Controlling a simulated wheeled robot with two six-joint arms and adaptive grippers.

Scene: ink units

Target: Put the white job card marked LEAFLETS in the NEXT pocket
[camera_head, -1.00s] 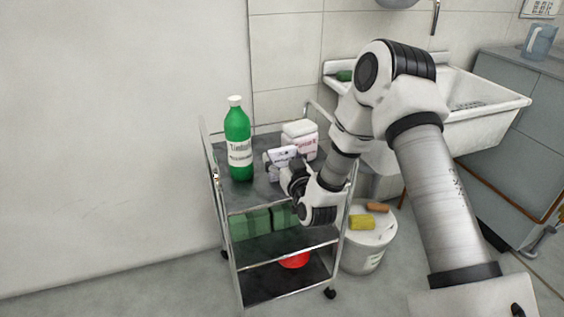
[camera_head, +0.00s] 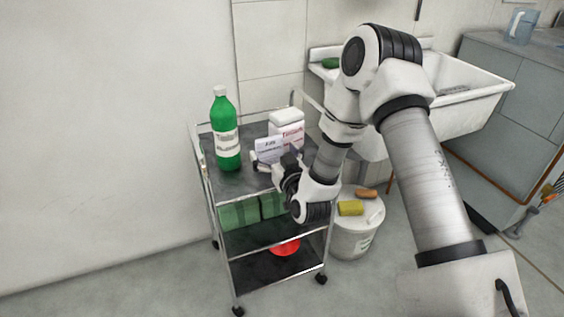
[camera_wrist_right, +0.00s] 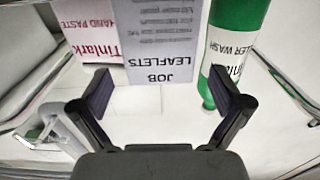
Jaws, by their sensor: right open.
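The white job card (camera_head: 269,150) stands on the top shelf of a trolley, between a green bottle and a white tub. In the right wrist view the card (camera_wrist_right: 158,35) appears upside down, reading JOB LEAFLETS. My right gripper (camera_head: 275,166) is at the near side of the card. In the wrist view its two dark fingers (camera_wrist_right: 162,92) are spread wide, with the card's lettered end showing between and beyond them. I cannot tell whether they touch it. The NEXT pocket and my left gripper are not in view.
The green bottle (camera_head: 226,140) and the white tub (camera_head: 287,120), labelled hand paste in the wrist view, flank the card closely. The trolley (camera_head: 240,185) has metal rails and green boxes below. A lidded bucket (camera_head: 352,240) and a sink (camera_head: 460,105) are to the right.

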